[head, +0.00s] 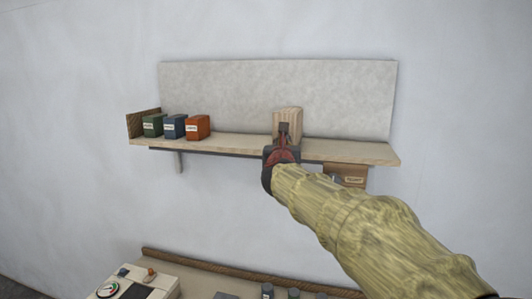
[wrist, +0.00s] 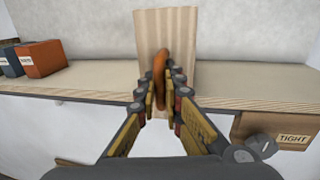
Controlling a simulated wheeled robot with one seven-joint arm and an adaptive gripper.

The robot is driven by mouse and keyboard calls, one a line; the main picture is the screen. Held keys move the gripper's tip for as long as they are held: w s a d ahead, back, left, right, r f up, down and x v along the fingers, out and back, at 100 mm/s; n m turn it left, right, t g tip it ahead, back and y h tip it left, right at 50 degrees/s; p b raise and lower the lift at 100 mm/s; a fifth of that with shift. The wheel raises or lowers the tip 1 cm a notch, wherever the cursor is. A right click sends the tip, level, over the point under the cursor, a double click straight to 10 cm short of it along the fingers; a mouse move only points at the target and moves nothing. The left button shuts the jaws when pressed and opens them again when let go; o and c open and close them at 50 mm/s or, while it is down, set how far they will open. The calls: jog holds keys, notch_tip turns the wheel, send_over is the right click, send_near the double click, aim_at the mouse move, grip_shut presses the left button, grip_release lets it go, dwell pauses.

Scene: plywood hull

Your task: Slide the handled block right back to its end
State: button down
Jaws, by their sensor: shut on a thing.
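The handled block (head: 288,120) is a pale wooden block standing upright on the wall shelf, right of the shelf's middle. In the wrist view the block (wrist: 182,30) faces me, with an orange-brown handle (wrist: 160,66) on its front. My gripper (wrist: 163,92) is shut on the handle, its fingers on either side of it. In the head view my gripper (head: 284,142) is in front of the block and hides its lower part.
The wooden shelf (head: 235,144) has a grey back panel (head: 230,90). Green (head: 153,126), blue (head: 174,127) and orange (head: 198,128) boxes stand at its left beside a brown end piece (head: 135,124). Bare shelf lies either side of the block.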

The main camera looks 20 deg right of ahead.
jog(key=shift+s+d+r, duration=0.3)
jog(key=shift+s+d, duration=0.05)
jog(key=shift+d, duration=0.05)
jog(key=c, duration=2)
grip_release()
jog(key=shift+s+d, duration=0.15)
jog(key=shift+s, duration=0.05)
jog(key=shift+o, duration=0.4)
jog(key=shift+w+f, duration=0.15)
jog(key=v, duration=1.2)
jog(key=shift+m, duration=0.3)
